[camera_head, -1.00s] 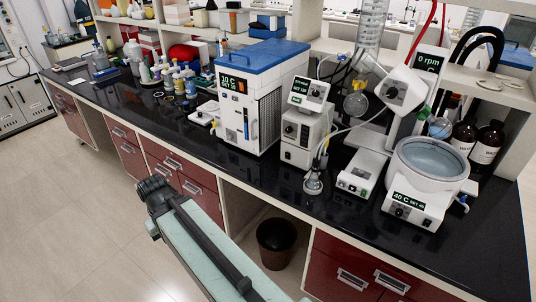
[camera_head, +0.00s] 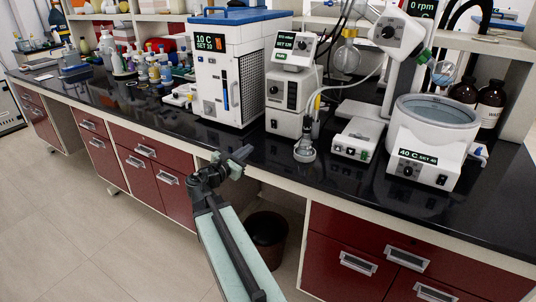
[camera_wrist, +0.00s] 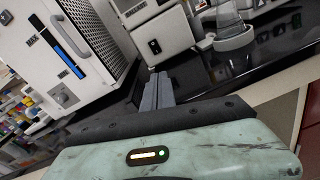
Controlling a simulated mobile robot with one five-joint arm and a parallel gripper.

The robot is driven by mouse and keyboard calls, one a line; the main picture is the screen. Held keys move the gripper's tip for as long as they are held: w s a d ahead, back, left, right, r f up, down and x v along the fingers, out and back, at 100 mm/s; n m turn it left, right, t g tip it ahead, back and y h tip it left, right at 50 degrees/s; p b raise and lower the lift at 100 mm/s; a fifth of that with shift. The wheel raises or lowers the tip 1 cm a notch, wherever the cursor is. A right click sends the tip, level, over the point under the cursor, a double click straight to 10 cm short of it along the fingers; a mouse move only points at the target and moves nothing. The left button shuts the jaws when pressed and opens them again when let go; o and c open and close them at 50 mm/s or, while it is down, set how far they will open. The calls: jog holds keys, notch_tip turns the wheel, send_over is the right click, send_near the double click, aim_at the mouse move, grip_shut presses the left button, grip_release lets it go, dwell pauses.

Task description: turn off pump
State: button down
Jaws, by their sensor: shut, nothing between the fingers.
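The pump (camera_head: 285,92) is a white box with a dark round knob, and a tilted controller with a lit green display (camera_head: 293,45) sits above it. It stands on the black bench between the chiller and the glass flask. My gripper (camera_head: 240,158) is shut and empty, in front of the bench edge, left of and below the pump. In the wrist view its fingers (camera_wrist: 158,88) point toward the pump, apart from it.
The white chiller (camera_head: 210,85) with a blue lid stands left of the pump. A glass flask (camera_head: 304,149) stands close at its right, then a white base unit (camera_head: 356,138) and a heating bath (camera_head: 432,135). A dark bin (camera_head: 266,238) sits under the bench. The bench front is mostly clear.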

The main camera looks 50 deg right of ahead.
aim_at(273, 122)
jog(key=n, duration=0.1)
jog(key=d+n+t+h+b, duration=0.1)
jog(key=shift+w+d+r+n, duration=0.1)
jog(key=shift+d+r+n, duration=0.15)
jog(key=shift+n, duration=0.15)
jog(key=shift+r+h, duration=0.25)
jog(key=shift+h, duration=0.05)
jog(key=p+x, duration=0.2)
jog(key=x, duration=1.2)
